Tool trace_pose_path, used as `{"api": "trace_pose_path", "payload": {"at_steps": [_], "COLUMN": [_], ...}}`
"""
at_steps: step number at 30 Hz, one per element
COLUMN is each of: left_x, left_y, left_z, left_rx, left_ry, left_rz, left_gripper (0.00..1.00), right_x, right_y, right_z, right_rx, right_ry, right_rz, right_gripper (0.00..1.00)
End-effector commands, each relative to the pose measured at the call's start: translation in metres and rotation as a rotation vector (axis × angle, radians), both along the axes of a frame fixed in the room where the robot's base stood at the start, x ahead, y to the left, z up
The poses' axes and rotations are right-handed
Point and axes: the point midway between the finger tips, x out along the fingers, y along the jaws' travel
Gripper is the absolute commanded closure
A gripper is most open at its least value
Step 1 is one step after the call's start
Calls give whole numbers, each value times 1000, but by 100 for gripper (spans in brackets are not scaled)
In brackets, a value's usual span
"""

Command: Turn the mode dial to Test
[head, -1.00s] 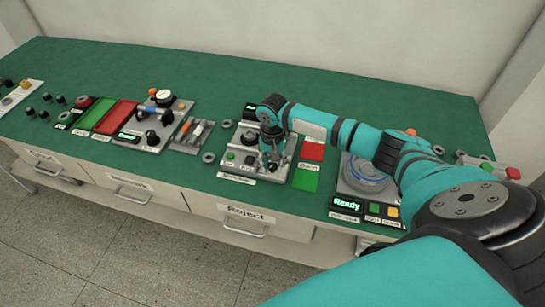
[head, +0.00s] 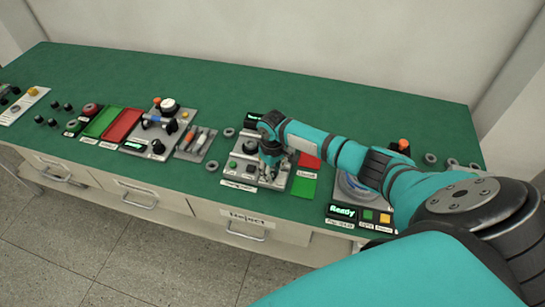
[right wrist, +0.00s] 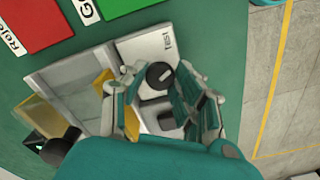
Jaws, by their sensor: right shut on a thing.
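My right gripper (head: 271,172) reaches down onto the right side of a grey control panel (head: 229,166), near its front edge. In the right wrist view the gripper (right wrist: 162,88) has its fingers on both sides of a round black dial (right wrist: 159,74) with a pale pointer mark, and is shut on it. A small label on the panel (right wrist: 136,48) beside the dial seems to read Test. The dial's exact pointing direction is hard to tell. In the head view the gripper hides the dial. My left gripper is not in view.
A green mat (head: 303,187) and a red mat (head: 309,160) lie right of the panel. A station with a Ready display (head: 342,211) stands further right, partly behind my arm. More panels and trays (head: 122,125) stand at left on the green bench (head: 200,82).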

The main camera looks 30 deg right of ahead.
Motion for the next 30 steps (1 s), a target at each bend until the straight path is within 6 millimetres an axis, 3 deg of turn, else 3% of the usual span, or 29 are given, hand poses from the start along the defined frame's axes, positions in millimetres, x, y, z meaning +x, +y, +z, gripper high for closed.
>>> {"api": "trace_pose_path", "payload": {"at_steps": [12,28,29,30], "left_x": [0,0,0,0], "left_y": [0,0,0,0], "left_z": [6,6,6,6], "left_rx": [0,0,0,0], "left_ry": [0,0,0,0], "left_rz": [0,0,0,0], "left_gripper": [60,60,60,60], "right_x": [1,1,1,1], "right_y": [0,0,0,0], "right_z": [1,1,1,1], "right_rx": [1,1,1,1], "right_ry": [-3,-3,-3,-3], "right_rz": [183,209,209,208], "right_gripper": [100,100,69,64]}}
